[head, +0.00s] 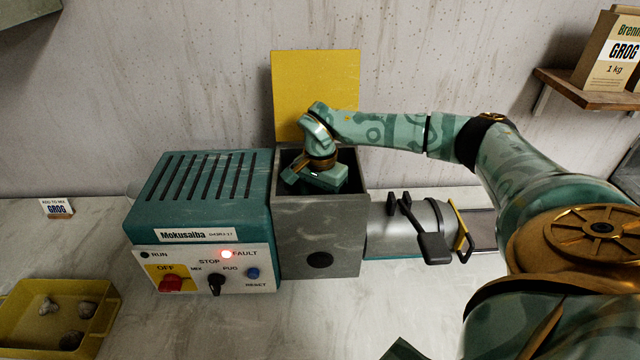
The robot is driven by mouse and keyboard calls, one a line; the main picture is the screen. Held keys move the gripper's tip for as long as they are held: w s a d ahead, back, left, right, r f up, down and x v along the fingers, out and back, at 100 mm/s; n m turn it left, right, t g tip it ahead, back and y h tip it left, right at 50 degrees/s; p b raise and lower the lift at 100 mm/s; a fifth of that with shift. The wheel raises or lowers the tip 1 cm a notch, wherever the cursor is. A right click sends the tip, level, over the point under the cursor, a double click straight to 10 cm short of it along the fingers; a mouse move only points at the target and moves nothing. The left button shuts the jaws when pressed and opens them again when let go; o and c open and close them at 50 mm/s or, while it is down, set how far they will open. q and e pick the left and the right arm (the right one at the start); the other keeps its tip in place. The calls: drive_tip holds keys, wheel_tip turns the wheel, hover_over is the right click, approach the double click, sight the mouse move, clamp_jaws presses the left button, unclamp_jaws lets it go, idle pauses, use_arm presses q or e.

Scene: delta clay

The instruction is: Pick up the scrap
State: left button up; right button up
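My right arm reaches in from the right, and my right gripper (318,178) points down into the open grey hopper (318,235) of the clay machine. Its fingers are hidden inside the hopper, so I cannot see whether they are open or shut, or on what. No scrap shows in the hopper; its inside is dark and mostly covered by the gripper. A yellow tray (18,325) at the lower left holds several small grey-brown lumps (70,340); I cannot tell if these are scrap.
The hopper's yellow lid (315,95) stands open behind it. The teal control box (205,195) is left of the hopper, with a red FAULT light lit (227,254). A metal barrel (405,225) with a black handle (432,240) is at right. Grog card (57,209) stands far left.

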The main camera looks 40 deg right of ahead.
drive_tip(key=c, duration=0.9)
drive_tip(key=shift+c, duration=0.2)
